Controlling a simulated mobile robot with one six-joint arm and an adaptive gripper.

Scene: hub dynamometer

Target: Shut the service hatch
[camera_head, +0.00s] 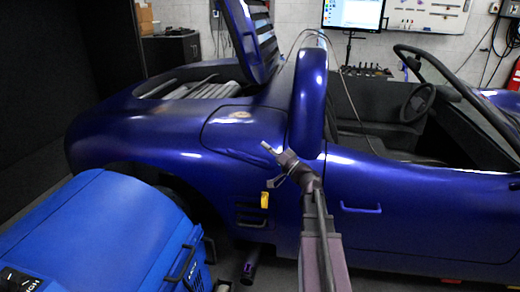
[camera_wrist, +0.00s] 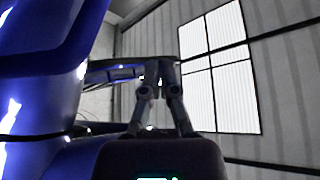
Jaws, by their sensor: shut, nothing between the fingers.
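The raised blue louvred lid (camera_head: 241,40) over the rear deck of the blue car (camera_head: 140,130) appears to be the service hatch. It stands open, steeply tilted, above the open bay (camera_head: 190,88). My gripper (camera_head: 268,150) is in front of the car's rear flank, below and to the right of the bay, apart from the lid. Its fingers are together and empty, as the wrist view (camera_wrist: 161,68) also shows. In the wrist view, blue bodywork (camera_wrist: 40,60) fills the left side; I cannot tell whether any of it is the lid.
A blue machine (camera_head: 100,240) stands at the front left, close to the car's rear. A yellow tab (camera_head: 265,200) is on the car's side below my gripper. The roll hoop fairing (camera_head: 308,100) rises to the right of the lid. A screen (camera_head: 353,14) stands behind.

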